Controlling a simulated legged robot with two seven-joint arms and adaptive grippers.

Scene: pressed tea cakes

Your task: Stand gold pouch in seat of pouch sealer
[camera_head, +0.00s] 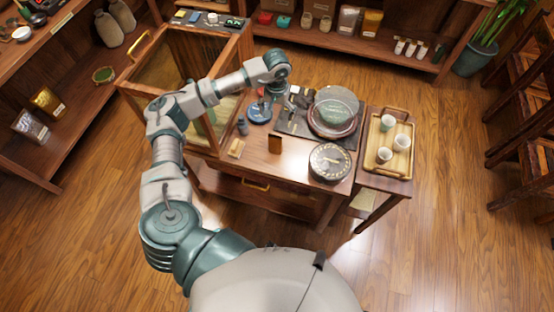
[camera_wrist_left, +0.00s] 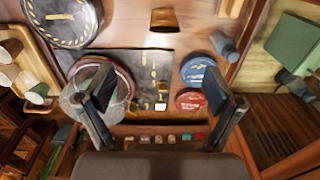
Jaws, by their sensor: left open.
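A small gold-brown upright piece (camera_head: 274,145) stands alone on the table front; it looks like the gold pouch, and it also shows at the top of the left wrist view (camera_wrist_left: 165,19). A dark mat (camera_head: 290,122) behind it carries small metal and yellow parts (camera_wrist_left: 150,78); I cannot tell whether these are the pouch sealer, and no seat can be made out. My left gripper (camera_wrist_left: 158,105) is open and empty above the back of the table, its fingers spread over the mat area. My right gripper is not in view.
A dark round dial (camera_head: 330,162) lies front right on the table (camera_head: 310,190). A glass-covered dish (camera_head: 335,110) sits behind it. A tray with cups (camera_head: 372,158) stands at right. A glass cabinet (camera_head: 165,60) is at left. Other pouches (camera_head: 46,100) stand on the left shelf.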

